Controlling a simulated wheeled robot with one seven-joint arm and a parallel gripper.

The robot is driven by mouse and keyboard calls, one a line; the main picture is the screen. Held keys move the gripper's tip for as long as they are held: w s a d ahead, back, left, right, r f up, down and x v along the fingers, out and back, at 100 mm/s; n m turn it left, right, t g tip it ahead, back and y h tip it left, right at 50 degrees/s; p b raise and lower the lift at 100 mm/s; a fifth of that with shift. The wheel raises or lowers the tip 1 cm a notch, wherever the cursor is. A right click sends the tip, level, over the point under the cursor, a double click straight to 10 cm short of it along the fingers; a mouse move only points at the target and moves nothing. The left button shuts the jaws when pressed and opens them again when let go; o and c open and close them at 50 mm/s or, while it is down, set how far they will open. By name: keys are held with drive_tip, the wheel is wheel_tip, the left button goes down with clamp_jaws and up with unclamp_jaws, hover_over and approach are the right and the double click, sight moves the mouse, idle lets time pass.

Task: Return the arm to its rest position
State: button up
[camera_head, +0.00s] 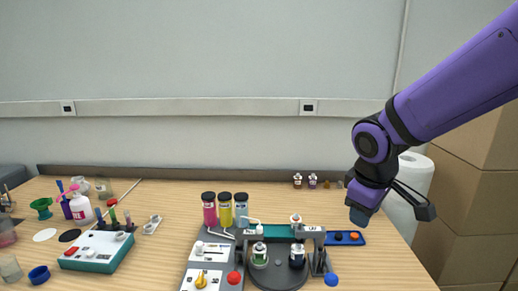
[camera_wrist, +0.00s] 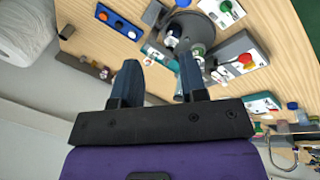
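My gripper (camera_wrist: 158,82) shows in the wrist view with its two dark blue fingers apart and nothing between them. In the head view my gripper (camera_head: 362,214) hangs at the right, at the end of my purple arm. It is near the right end of the table, beside the blue tray (camera_head: 338,238) and in front of the white paper roll (camera_head: 409,205). In the head view one finger is mostly hidden by the wrist. I cannot tell how high it is above the table.
A grey machine (camera_head: 214,251) with bottles and a round dark plate (camera_head: 277,275) stands at the front centre. A white-and-green device (camera_head: 97,251) and several bottles are at the left. Cardboard boxes (camera_head: 478,200) stack at the right. The table's back middle is mostly clear.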

drive_tip(key=s+d+r+m+t, duration=0.1)
drive_tip(key=s+d+r+m, duration=0.3)
drive_tip(key=s, duration=0.4)
drive_tip(key=s+d+r+m+t+y, duration=0.1)
drive_tip(key=s+d+r+m, duration=0.3)
drive_tip(key=s+r, duration=0.2)
drive_tip(key=shift+s+d+r+m, duration=0.3)
drive_tip(key=shift+s+d+r, duration=0.1)
drive_tip(key=shift+s, duration=0.5)
